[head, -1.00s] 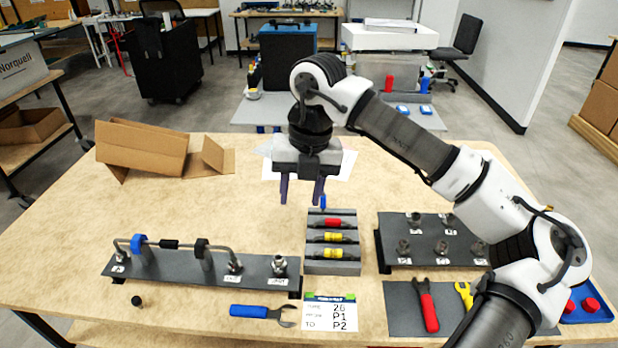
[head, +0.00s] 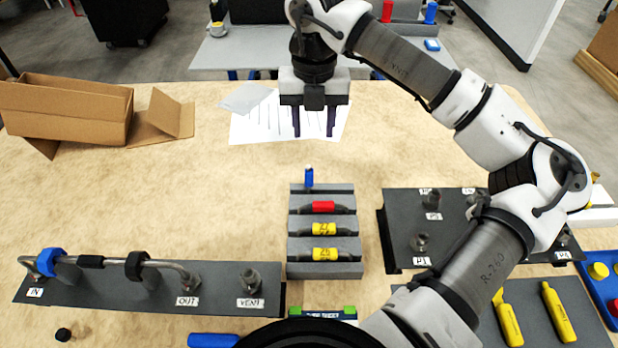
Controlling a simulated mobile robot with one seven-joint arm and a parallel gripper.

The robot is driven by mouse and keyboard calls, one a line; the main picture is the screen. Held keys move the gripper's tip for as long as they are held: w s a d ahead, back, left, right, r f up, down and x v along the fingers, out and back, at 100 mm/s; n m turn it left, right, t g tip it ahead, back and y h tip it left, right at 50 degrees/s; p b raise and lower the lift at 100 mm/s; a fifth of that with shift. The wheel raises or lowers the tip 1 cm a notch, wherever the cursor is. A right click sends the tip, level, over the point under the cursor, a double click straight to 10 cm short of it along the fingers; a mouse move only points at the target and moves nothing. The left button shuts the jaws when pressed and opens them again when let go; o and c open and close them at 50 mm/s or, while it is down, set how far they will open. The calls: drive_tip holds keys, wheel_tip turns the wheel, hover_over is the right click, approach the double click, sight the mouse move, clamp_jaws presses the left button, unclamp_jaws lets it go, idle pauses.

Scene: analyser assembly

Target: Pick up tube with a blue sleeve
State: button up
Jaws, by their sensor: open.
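A small blue piece (head: 309,178), which looks like the blue-sleeved tube, stands upright at the back edge of the grey slotted rack (head: 325,271); most of its length cannot be made out. In the rack's slots lie a tube with a red sleeve (head: 323,207) and two with yellow sleeves (head: 324,229) (head: 324,254). The rearmost slot has no tube lying in it. My gripper (head: 313,130) points down with its fingers apart and empty. In the picture it is above the blue piece, over the white papers, and not touching it.
On the left, a dark fixture (head: 217,305) carries a bent metal pipe with a blue collar (head: 51,262). On the right, a dark fitting panel (head: 398,258) stands beside the rack, partly behind my arm. A cardboard box (head: 66,112) lies at back left. The tabletop between is clear.

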sight(309, 170)
wheel_tip(309, 170, down, 8)
drive_tip(key=shift+r+p, duration=0.25)
drive_tip(key=shift+p, duration=0.45)
drive_tip(key=shift+a+f+p, duration=0.2)
drive_tip(key=shift+f+p, duration=0.35)
drive_tip(key=shift+f, duration=0.8)
drive_tip(key=shift+a+f+p, duration=0.15)
drive_tip(key=shift+f+p, duration=0.4)
drive_tip(key=shift+f, duration=0.75)
clamp_jaws()
